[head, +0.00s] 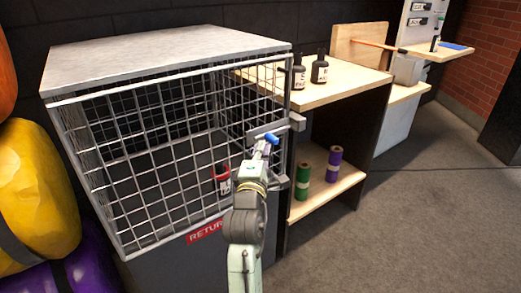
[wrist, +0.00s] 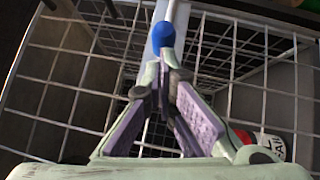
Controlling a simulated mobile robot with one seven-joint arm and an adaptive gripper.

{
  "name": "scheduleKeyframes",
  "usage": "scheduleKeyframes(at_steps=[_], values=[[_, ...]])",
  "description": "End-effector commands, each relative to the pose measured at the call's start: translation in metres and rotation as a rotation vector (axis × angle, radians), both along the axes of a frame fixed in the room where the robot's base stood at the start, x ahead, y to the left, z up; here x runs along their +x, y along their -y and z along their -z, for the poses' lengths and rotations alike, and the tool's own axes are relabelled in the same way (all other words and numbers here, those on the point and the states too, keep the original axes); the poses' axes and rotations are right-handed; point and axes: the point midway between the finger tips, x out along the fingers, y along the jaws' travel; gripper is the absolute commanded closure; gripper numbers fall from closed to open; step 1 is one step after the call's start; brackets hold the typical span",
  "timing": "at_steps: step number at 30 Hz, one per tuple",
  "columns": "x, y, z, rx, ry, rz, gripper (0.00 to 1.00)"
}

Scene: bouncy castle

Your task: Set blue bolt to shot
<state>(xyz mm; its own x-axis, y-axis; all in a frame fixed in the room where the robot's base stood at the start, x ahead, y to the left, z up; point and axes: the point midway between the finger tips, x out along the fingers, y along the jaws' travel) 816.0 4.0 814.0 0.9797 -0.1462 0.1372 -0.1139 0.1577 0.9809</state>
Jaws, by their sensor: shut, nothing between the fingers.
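The blue bolt shows as a blue knob (head: 271,139) on a grey metal bar at the right edge of the wire cage's front. In the wrist view the blue knob (wrist: 163,36) sits at the end of a pale rod, just beyond my fingertips. My gripper (head: 261,155) is at the cage front, just below and left of the knob. In the wrist view my gripper (wrist: 164,68) is shut with its tips together and nothing between them. The tips look very close to the knob; I cannot tell whether they touch it.
The wire cage (head: 165,60) has a grey top and a red-labelled bottle (head: 222,180) inside. A wooden shelf unit (head: 340,77) to the right holds dark bottles (head: 319,69), with green (head: 303,181) and purple (head: 333,164) cylinders below. Open floor (head: 420,220) lies at right.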

Motion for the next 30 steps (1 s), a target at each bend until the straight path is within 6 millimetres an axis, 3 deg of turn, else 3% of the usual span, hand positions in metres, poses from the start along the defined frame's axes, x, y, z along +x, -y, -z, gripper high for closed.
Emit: scheduleKeyframes(at_steps=[10,21,30], values=[[0.000,0.000,0.000,0.000,0.000,0.000,1.00],[0.029,0.041,-0.003,0.001,-0.001,0.001,1.00],[0.030,0.042,0.000,0.000,0.001,0.001,1.00]])
